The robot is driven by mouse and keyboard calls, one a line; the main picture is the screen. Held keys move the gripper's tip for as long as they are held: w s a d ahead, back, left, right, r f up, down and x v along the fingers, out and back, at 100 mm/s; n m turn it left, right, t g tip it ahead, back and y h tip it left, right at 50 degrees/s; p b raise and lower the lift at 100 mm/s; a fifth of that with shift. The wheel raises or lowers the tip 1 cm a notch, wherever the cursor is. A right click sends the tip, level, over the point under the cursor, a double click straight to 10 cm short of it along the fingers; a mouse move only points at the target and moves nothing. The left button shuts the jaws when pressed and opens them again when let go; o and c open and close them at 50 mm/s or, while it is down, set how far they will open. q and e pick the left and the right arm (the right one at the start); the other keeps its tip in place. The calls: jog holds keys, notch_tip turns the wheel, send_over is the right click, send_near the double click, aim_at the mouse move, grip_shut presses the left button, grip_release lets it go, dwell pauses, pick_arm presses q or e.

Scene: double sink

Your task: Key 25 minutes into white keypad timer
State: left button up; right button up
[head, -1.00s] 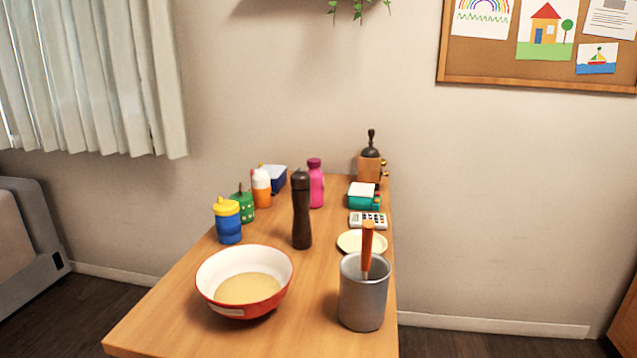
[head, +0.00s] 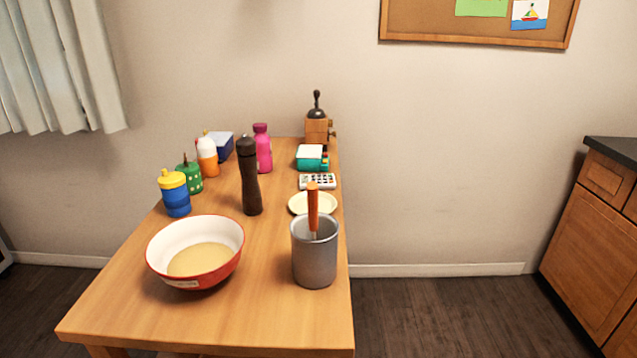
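The white keypad timer (head: 318,181) lies flat near the right edge of the wooden table, between a cream plate (head: 313,203) and a teal box-shaped item with a white top (head: 311,157). Its dark keys show as small spots, and its display is too small to read. A metal canister (head: 314,252) with an orange-handled tool (head: 313,207) stands nearer to me, in front of the plate. Neither of my grippers is in view.
The table (head: 250,318) also holds a red-rimmed bowl (head: 223,271), a dark pepper mill (head: 249,180), several bottles and cups on the left, and a coffee grinder (head: 317,129) at the back. Open floor (head: 440,312) lies right of the table, before a wooden cabinet (head: 597,250).

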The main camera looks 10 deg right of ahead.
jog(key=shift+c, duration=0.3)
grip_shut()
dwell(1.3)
